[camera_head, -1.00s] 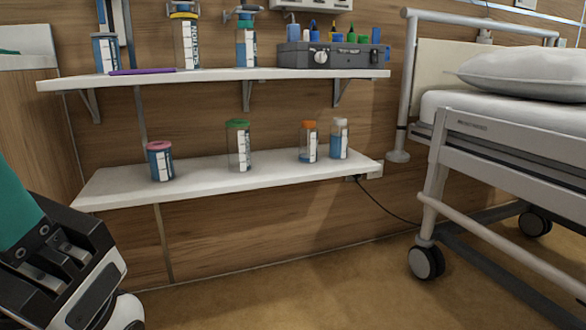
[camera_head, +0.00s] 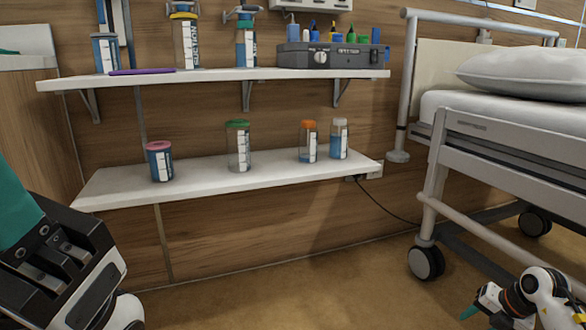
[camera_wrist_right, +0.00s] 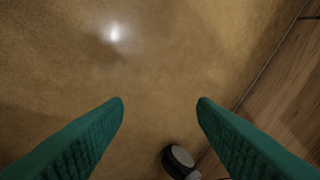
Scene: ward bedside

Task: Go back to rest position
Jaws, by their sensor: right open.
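My right gripper (camera_wrist_right: 160,103) is open in the right wrist view. Its two teal fingers are wide apart with nothing between them, above the brown floor. In the head view my right gripper (camera_head: 470,312) enters at the lower right, low in front of the bed, with a teal finger showing. My left gripper (camera_head: 18,212) shows only in part at the left edge of the head view. One teal surface and the black and white housing are visible, and its fingertips are cut off.
A lower shelf (camera_head: 105,187) holds several capped jars. An upper shelf (camera_head: 215,75) holds more jars, a purple item (camera_head: 142,72) and a grey box (camera_head: 330,60). A bed (camera_head: 500,140) on wheels stands at the right. The floor (camera_head: 300,285) between is clear.

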